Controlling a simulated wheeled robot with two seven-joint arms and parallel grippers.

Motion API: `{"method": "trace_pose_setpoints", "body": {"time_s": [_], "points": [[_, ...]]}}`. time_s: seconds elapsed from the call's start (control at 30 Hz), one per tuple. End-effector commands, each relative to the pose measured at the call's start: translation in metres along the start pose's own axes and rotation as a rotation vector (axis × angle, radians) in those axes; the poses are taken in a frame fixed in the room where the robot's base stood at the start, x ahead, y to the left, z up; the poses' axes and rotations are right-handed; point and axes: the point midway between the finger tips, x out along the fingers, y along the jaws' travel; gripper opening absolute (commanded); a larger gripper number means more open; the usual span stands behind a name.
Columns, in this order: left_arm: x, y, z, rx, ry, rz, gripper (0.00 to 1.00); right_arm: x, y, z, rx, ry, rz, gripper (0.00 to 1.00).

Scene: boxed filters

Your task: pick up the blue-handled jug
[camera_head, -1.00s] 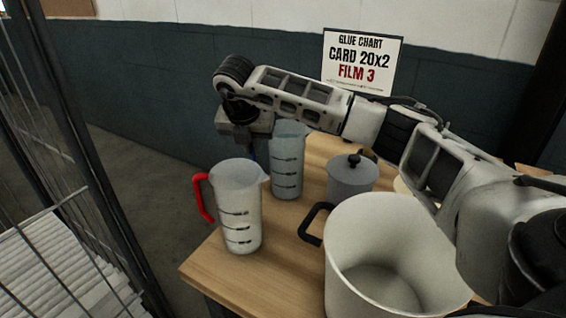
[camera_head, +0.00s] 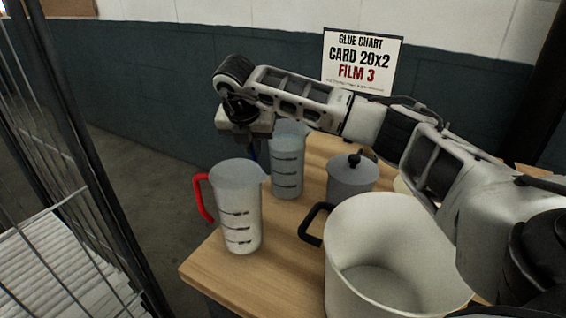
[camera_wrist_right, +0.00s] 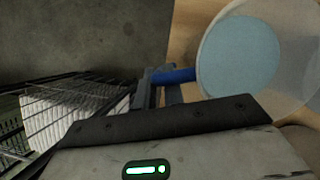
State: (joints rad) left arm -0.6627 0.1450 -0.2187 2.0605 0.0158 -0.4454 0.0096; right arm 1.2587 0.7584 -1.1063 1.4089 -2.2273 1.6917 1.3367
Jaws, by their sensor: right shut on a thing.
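The blue-handled jug (camera_head: 287,172) is a tall clear measuring jug with pale blue contents and dark marks. It stands upright near the table's back left edge. My right gripper (camera_head: 252,148) is at its left side, with the fingers mostly hidden behind the red-handled jug's rim and my wrist. In the right wrist view, the fingers (camera_wrist_right: 158,92) are shut on the blue handle (camera_wrist_right: 174,75), and the jug (camera_wrist_right: 238,57) is seen from above. I cannot tell any gap under the jug. My left gripper is not in view.
A red-handled jug (camera_head: 240,205) stands in front, close to the blue-handled one. A lidded grey pot (camera_head: 350,180) is to the right, and a large cream pot (camera_head: 345,225) is nearer. A wire cage (camera_head: 85,170) stands left of the wooden table (camera_head: 285,268).

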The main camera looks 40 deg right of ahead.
Motion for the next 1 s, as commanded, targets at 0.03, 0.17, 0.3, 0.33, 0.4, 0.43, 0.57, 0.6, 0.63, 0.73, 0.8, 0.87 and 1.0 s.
{"method": "trace_pose_setpoints", "body": {"time_s": [0.03,0.17,0.3,0.33,0.4,0.43,0.57,0.6,0.63,0.73,0.8,0.87,1.0], "points": [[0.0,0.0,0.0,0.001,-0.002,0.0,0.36,-0.003,0.001,0.003,0.002,-0.006,0.004,0.0],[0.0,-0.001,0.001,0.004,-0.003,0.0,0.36,-0.003,0.0,0.002,0.001,-0.005,0.004,0.0],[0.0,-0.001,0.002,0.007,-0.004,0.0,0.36,-0.003,0.0,0.002,0.001,-0.004,0.003,0.0],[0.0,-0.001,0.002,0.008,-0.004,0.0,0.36,-0.004,0.001,0.002,0.001,-0.004,0.003,0.0],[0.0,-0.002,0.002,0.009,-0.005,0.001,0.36,-0.005,0.001,0.003,0.001,-0.004,0.003,0.0],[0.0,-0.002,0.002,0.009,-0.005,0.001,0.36,-0.006,0.001,0.003,0.001,-0.004,0.003,0.0],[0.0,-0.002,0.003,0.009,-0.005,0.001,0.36,-0.011,0.001,0.005,0.002,-0.003,0.003,0.0],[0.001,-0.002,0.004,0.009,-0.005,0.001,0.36,-0.013,0.001,0.006,0.002,-0.004,0.004,0.0],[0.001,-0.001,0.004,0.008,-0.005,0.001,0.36,-0.015,0.001,0.007,0.002,-0.004,0.004,0.0],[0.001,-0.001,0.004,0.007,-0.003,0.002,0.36,-0.022,0.001,0.01,0.002,-0.004,0.004,0.0],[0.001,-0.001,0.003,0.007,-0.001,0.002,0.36,-0.028,0.001,0.012,0.001,-0.004,0.004,0.0],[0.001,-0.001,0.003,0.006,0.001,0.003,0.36,-0.033,0.001,0.015,0.001,-0.005,0.005,0.0],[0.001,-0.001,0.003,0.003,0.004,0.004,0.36,-0.046,0.001,0.02,0.002,-0.005,0.005,0.0]]}}
